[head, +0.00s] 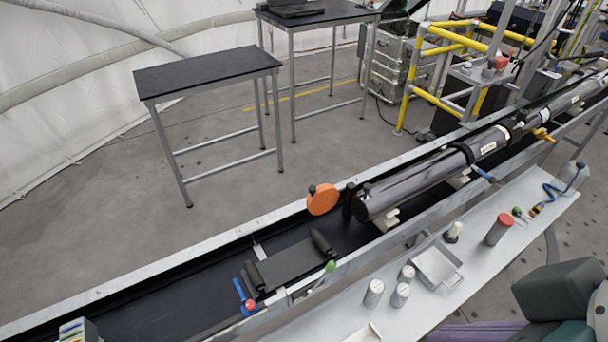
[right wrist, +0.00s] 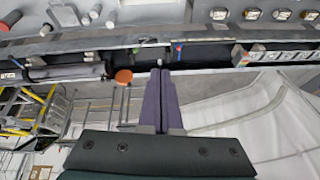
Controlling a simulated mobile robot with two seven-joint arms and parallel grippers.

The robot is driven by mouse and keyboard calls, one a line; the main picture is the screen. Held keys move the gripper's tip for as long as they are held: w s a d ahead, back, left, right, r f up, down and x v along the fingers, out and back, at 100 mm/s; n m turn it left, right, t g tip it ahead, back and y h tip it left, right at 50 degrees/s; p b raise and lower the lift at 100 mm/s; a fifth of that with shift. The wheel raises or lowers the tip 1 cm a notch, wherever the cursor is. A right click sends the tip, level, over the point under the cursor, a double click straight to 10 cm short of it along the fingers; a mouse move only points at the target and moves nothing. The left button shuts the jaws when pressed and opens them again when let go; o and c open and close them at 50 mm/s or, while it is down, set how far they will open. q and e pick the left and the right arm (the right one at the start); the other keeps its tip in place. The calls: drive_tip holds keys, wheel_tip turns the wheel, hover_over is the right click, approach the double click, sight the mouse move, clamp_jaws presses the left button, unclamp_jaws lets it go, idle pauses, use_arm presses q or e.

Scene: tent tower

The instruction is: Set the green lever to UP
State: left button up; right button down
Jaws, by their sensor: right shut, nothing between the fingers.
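The green lever (head: 330,266) is on the near rail of the long dark trough in the head view. Its green knob tops a pale stem that leans, with the knob up and to the right in the picture. In the right wrist view a small green spot (right wrist: 148,40) at the trough's rail looks like the same lever. My right gripper (right wrist: 160,72) has purple fingers pressed together with nothing between them. It is apart from the lever, and in the head view its dark body and purple fingers (head: 478,334) show at the lower right. My left gripper is not in view.
A red-knobbed blue lever (head: 250,305) and an orange disc (head: 322,199) are near the green lever. A dark cylinder (head: 410,186) lies along the trough. The side shelf (head: 520,212) holds a metal tray (head: 437,265), white jars and a red-capped canister (head: 498,229).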

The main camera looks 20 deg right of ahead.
drive_tip(key=w+a+f+m+t+y+b, duration=0.2)
drive_tip(key=w+f+m+b, duration=0.1)
drive_tip(key=f+b, duration=0.55)
drive_tip(key=w+a+f+m+t+y+b, duration=0.2)
drive_tip(key=w+f+y+b, duration=0.1)
drive_tip(key=f+b, duration=0.5)
drive_tip(key=w+a+f+m+t+y+b, duration=0.1)
drive_tip(key=w+a+f+m+y+b, duration=0.15)
drive_tip(key=f+b, duration=0.55)
drive_tip(key=w+d+f+m+t+h+b, duration=0.3)
drive_tip(key=d+f+m+b, duration=0.4)
drive_tip(key=b, duration=0.5)
drive_tip(key=w+d+f+m+t+h+b, duration=0.4)
drive_tip(key=d+f+m+b, duration=0.4)
drive_tip(key=f+m+b, duration=0.3)
drive_tip(key=shift+w+d+f+h+b, duration=0.3)
drive_tip(key=shift+w+f+h+b, duration=0.15)
drive_tip(key=shift+w+f, duration=0.3)
